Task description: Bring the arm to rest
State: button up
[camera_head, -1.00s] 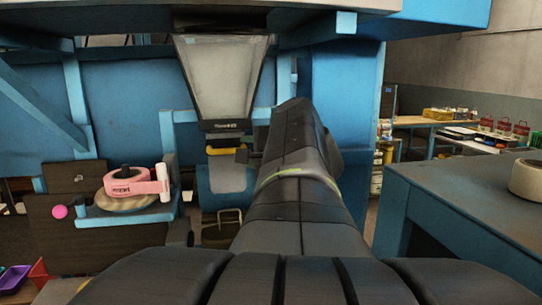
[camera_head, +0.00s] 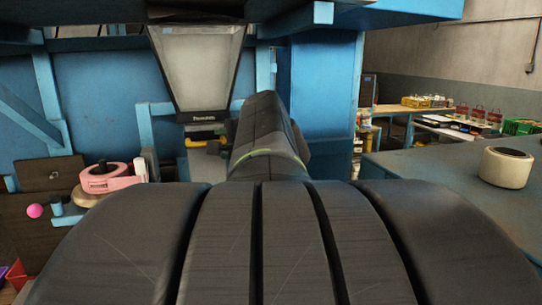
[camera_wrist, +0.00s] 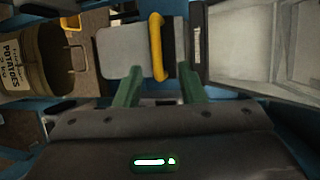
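My arm (camera_head: 265,145) reaches forward in the head view, towards a blue frame with a pale hopper (camera_head: 198,70). Its dark links fill the lower part of that view and hide most of the gripper. In the wrist view my gripper (camera_wrist: 158,86) shows two green fingers set well apart. A yellow handle (camera_wrist: 157,45) appears between and beyond them, with a gap on both sides, so nothing looks held. The yellow handle also shows below the hopper in the head view (camera_head: 204,133).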

jog(key=p+x, duration=0.1)
jog(key=x, duration=0.8)
jog(key=shift+w+a+f+p, duration=0.15)
jog(key=shift+w+p, duration=0.05)
jog(key=shift+p, duration=0.2)
jog(key=shift+s, duration=0.1)
